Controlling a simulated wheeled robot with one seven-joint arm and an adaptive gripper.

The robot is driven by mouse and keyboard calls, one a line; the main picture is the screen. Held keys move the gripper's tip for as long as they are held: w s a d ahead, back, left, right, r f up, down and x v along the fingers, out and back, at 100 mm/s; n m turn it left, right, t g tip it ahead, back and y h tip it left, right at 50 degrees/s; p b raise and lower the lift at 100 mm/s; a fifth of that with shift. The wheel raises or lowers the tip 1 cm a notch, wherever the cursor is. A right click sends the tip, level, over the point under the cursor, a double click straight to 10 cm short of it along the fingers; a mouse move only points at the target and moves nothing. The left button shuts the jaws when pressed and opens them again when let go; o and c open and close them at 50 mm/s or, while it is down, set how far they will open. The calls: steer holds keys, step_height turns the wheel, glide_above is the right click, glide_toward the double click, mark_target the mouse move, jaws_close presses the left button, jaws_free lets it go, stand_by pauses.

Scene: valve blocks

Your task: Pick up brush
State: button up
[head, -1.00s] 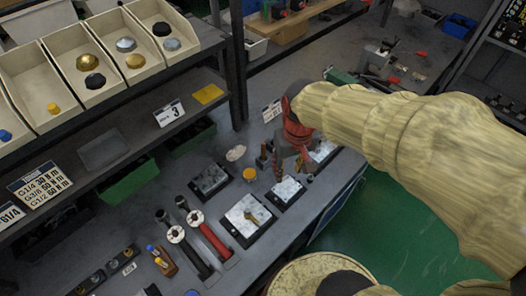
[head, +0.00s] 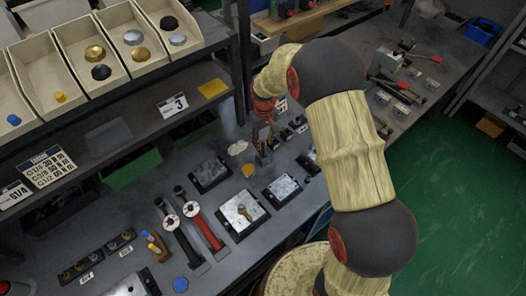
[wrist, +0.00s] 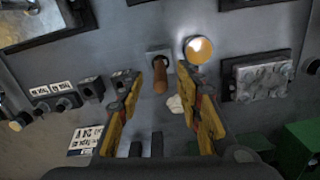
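The likely brush shows in the wrist view as a brown wooden handle (wrist: 160,78), rising from a small block on the grey bench. My gripper (wrist: 159,86) is open, with its yellow and black fingers on either side of the handle in that picture. No contact is visible, and the gap in depth is hard to judge. The bristles cannot be made out. In the head view my gripper (head: 264,137) is small and dark, pointing down over the back of the bench, and the brush cannot be told apart from it there.
An orange-topped round pot (wrist: 198,50) sits close to the handle. A pale crumpled rag (head: 238,147) lies nearby. Metal blocks on black plates (head: 243,211), red and black wrenches (head: 205,232) and small fittings occupy the bench. A shelf with bins (head: 90,55) overhangs on the left.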

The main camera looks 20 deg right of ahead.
mark_target(263, 151)
steer(key=f, duration=0.7)
steer(key=shift+w+a+b, duration=0.1)
steer(key=shift+w+b, duration=0.1)
steer(key=shift+b, duration=0.2)
steer(key=shift+c, duration=0.4)
steer(key=c, duration=0.7)
jaws_close()
